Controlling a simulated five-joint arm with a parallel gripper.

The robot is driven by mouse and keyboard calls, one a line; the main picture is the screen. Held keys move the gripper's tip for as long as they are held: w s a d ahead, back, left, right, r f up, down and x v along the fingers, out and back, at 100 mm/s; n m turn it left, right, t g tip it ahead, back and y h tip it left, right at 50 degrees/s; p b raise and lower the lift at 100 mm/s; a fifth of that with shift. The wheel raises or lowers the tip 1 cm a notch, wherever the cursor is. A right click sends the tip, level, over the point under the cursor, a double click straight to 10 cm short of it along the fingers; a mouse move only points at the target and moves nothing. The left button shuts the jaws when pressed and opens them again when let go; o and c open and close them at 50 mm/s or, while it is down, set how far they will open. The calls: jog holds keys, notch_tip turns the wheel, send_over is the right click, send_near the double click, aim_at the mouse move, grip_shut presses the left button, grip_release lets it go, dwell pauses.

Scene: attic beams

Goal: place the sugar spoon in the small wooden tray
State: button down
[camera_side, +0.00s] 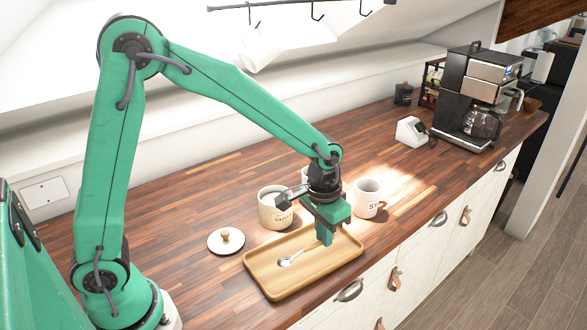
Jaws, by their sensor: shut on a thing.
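The small wooden tray (270,285) lies on the counter near its front edge. The silver sugar spoon (285,262) is over the tray floor, its bowl toward the left and its handle running up to the right toward my gripper. My gripper (325,240) points down over the tray's right half, shut on the spoon's handle. The fingers hide the handle's end. I cannot tell whether the spoon's bowl touches the tray floor.
A cream sugar jar (274,214) stands behind the tray, its lid (226,241) lying to the left. A white mug (368,198) stands to the right. A white scale-like device (411,132) and a coffee maker (475,100) are farther back.

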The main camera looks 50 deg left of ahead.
send_over(320, 248)
notch_tip(320, 248, down, 4)
jog(key=shift+s+r, duration=0.1)
jog(key=shift+s, duration=0.05)
jog(key=shift+f, duration=0.2)
jog(key=shift+f, duration=1.85)
jog(key=shift+f, duration=0.15)
jog(key=c, duration=1.5)
grip_release()
